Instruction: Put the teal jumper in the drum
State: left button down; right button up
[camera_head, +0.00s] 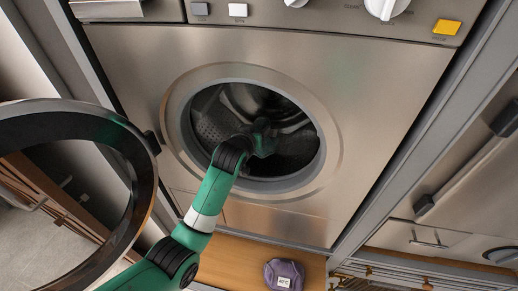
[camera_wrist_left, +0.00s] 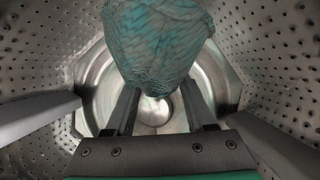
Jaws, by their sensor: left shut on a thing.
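The teal jumper (camera_wrist_left: 158,40) is a bunched, striped cloth in the left wrist view, held at the ends of my left gripper's fingers. My left gripper (camera_wrist_left: 160,88) is shut on it. Around it are the perforated metal walls of the drum (camera_wrist_left: 265,60). In the head view my left arm reaches through the round opening of the washing machine into the drum (camera_head: 212,125), and the left gripper (camera_head: 264,138) is inside, dark and partly hidden. I cannot clearly make out the jumper there. My right gripper is in neither view.
The round door (camera_head: 143,190) stands open on the left, close beside my left arm. A purple folded item (camera_head: 284,274) with a 40°C label lies on the wooden surface (camera_head: 235,262) below the machine. The metal opening rim (camera_head: 332,140) surrounds my arm.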

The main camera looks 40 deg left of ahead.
pick_arm(q)
notch_tip(320, 180, down, 4)
jog(key=shift+w+f, duration=0.1)
jog(key=shift+f, duration=0.15)
jog(key=c, duration=0.7)
grip_release()
jog(key=shift+f, duration=0.25)
jog(key=o, duration=0.4)
jog(key=shift+o, duration=0.2)
